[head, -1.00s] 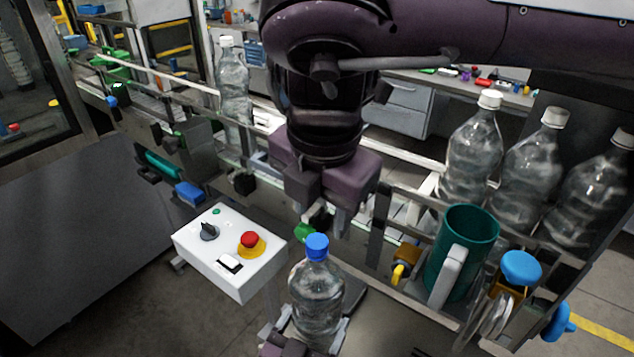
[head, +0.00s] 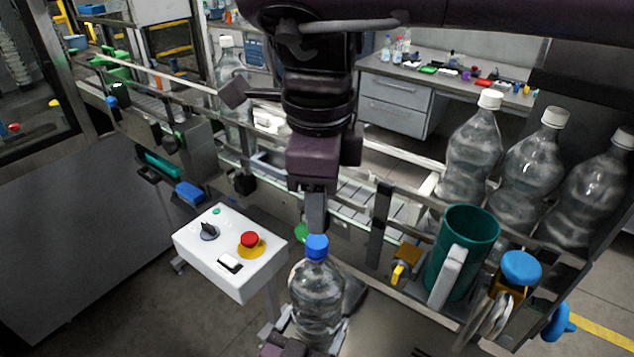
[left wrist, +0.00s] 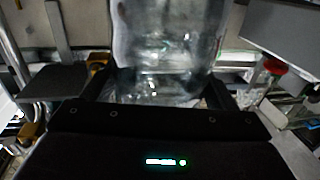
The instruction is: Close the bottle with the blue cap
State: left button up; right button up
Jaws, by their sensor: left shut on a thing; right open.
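A clear plastic bottle (head: 317,293) stands upright at the lower middle of the head view. The blue cap (head: 317,247) sits on top of its neck; whether it is screwed tight I cannot tell. My left gripper (head: 302,343) is shut on the bottle near its base. In the left wrist view the bottle's lower part (left wrist: 165,50) shows between the two dark fingers. My right gripper (head: 317,212) points down just above or behind the blue cap. It is open, seen edge-on, and holds nothing; I cannot tell whether its fingertips touch the cap.
A white control box (head: 228,250) with a red button stands left of the bottle. A green mug (head: 468,250) is to the right, beside a blue knob (head: 521,268). Several white-capped bottles (head: 473,150) stand on the conveyor behind. A metal rail (head: 376,225) runs behind the held bottle.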

aim_at(317, 240)
jog(key=n, duration=0.6)
jog(key=shift+w+r, duration=0.1)
jog(key=shift+r, duration=0.2)
jog(key=n, duration=0.6)
jog(key=shift+a+r+g, duration=0.1)
jog(key=shift+r+g, duration=0.2)
jog(key=shift+f, duration=4)
